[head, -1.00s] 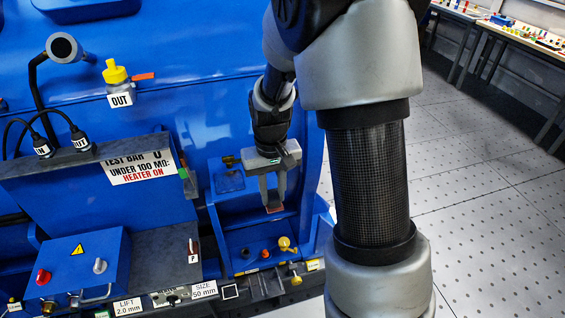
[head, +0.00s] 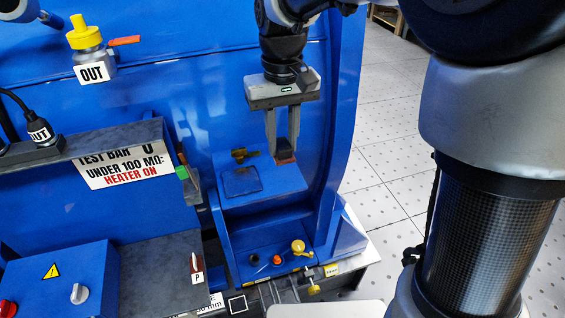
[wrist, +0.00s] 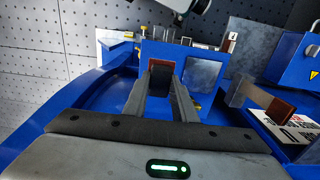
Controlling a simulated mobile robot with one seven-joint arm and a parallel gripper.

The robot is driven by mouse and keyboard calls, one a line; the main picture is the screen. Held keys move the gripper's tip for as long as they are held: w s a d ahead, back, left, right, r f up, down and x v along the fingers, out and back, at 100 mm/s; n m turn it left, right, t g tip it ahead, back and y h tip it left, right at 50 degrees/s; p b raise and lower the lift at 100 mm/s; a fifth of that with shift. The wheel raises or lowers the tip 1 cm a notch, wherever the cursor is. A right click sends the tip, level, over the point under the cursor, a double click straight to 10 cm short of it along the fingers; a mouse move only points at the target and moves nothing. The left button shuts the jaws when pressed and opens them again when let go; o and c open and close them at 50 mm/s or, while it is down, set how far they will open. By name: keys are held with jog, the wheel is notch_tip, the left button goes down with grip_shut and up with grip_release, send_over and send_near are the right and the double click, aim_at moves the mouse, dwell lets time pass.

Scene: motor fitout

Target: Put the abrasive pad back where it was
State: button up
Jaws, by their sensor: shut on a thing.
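My gripper (head: 282,154) is shut on the abrasive pad (head: 286,158), a small block with a dark body and a reddish-brown face. The pad sits between the fingertips, and it also shows in the wrist view (wrist: 161,80) between the gripper's fingers (wrist: 162,88). In the head view my gripper points down over the right part of a blue ledge (head: 275,187). A dark grey square plate (head: 241,181) lies on the ledge, left of the pad. I cannot tell whether the pad touches the ledge. A white outlined square (head: 238,305) marks the front rail below.
A brass fitting (head: 244,154) is on the blue wall beside the plate. An orange cap (head: 277,260) and a yellow knob (head: 298,246) stand in the lower recess. A brown-faced tag (head: 197,265) marked P stands on the grey top to the left. Open floor lies to the right.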

jog(key=shift+f, duration=3.05)
jog(key=shift+f+b, duration=0.15)
jog(key=shift+b, duration=0.2)
jog(key=o, duration=1)
